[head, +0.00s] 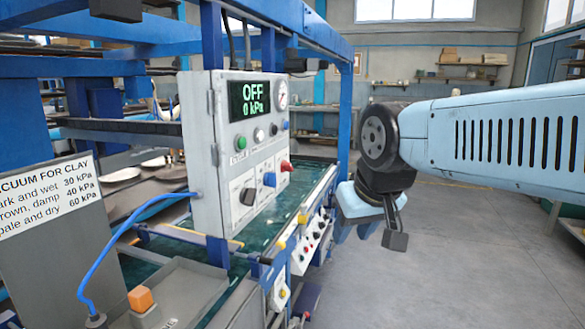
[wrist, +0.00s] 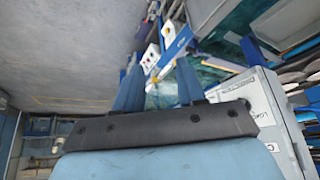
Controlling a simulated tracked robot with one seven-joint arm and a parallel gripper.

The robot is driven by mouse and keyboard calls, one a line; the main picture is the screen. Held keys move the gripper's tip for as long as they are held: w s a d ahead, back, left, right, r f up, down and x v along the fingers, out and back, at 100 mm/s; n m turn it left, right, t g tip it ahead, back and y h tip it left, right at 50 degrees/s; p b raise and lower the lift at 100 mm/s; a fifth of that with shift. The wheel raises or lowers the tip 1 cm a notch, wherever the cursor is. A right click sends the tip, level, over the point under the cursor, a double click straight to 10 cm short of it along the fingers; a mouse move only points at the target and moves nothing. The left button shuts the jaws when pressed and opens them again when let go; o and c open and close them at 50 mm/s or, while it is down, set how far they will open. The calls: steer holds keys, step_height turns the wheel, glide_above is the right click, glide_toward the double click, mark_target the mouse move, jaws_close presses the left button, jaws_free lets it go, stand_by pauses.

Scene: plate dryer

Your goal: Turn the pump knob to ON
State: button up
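A light grey control box (head: 212,150) stands left of centre in the head view. Its screen (head: 249,101) reads OFF and 0 kPa. A black knob (head: 248,196), a blue knob (head: 269,179) and a red knob (head: 286,166) sit in a row on its lower front. Their labels are too small to read, so I cannot tell which is the pump knob. My gripper (head: 355,234) hangs to the right of the box, apart from it, fingers downward. In the wrist view my gripper (wrist: 160,76) has two blue fingers spread apart with nothing between them. The box (wrist: 262,105) shows there at the right.
A round gauge (head: 281,94) and small buttons sit above the knobs. A sign (head: 45,195) lists vacuum values for clay. A blue hose (head: 130,220) runs left of the box. A lower panel with switches (head: 312,238) stands below. The floor (head: 450,260) at right is clear.

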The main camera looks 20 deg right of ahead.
steer(key=m+t+y, duration=0.5)
steer(key=m+y, duration=1)
steer(key=m, duration=0.1)
glide_toward(292, 167)
steer(key=x, duration=0.8)
steer(key=shift+w+a, duration=0.15)
steer(key=shift+a, duration=0.05)
